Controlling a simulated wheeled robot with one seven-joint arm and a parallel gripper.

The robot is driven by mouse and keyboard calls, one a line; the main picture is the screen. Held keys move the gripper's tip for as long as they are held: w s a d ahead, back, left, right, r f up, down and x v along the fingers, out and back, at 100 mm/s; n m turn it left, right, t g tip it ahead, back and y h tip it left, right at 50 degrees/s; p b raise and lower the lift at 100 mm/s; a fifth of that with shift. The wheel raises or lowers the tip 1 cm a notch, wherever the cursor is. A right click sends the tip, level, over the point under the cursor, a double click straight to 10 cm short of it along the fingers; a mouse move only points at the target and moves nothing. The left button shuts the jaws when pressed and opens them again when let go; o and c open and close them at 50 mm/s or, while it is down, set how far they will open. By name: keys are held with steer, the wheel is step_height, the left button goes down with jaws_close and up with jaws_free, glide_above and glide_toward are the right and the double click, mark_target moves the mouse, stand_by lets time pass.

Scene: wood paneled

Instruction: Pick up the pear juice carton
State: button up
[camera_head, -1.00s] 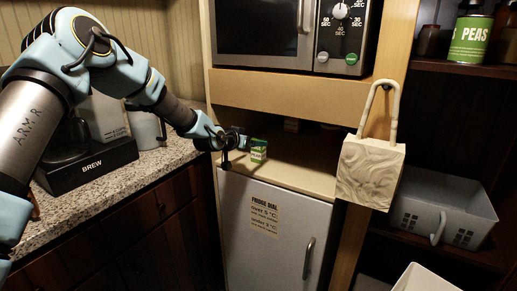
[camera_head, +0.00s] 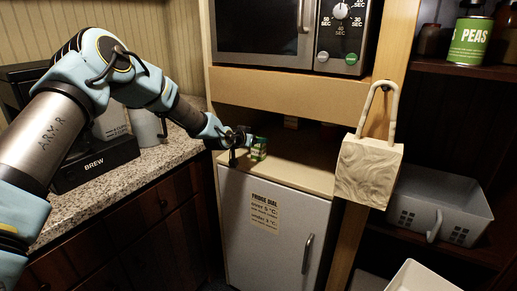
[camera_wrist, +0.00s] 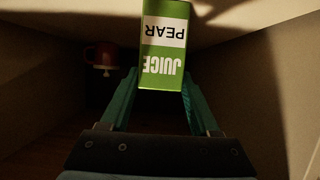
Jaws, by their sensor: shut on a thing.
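The pear juice carton (camera_wrist: 163,45) is a small green box with a white band, its PEAR and JUICE lettering upside down in the wrist view. In the head view the carton (camera_head: 259,149) is at the front left of the wooden shelf above the small fridge. My gripper (camera_head: 246,142) reaches it from the left. In the wrist view my gripper (camera_wrist: 160,85) has its teal fingers on either side of the carton, shut on it. The carton's lower part is hidden from the head view by the fingers; I cannot tell whether it touches the shelf.
The shelf (camera_head: 300,172) lies between the fridge (camera_head: 270,235) and the microwave (camera_head: 290,30). A red mug (camera_wrist: 102,55) stands deeper in the niche. A wooden block with a handle (camera_head: 368,172) hangs at the right post. A coffee maker (camera_head: 95,165) stands on the left counter.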

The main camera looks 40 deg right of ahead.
jaws_close()
steer(key=shift+r, duration=0.15)
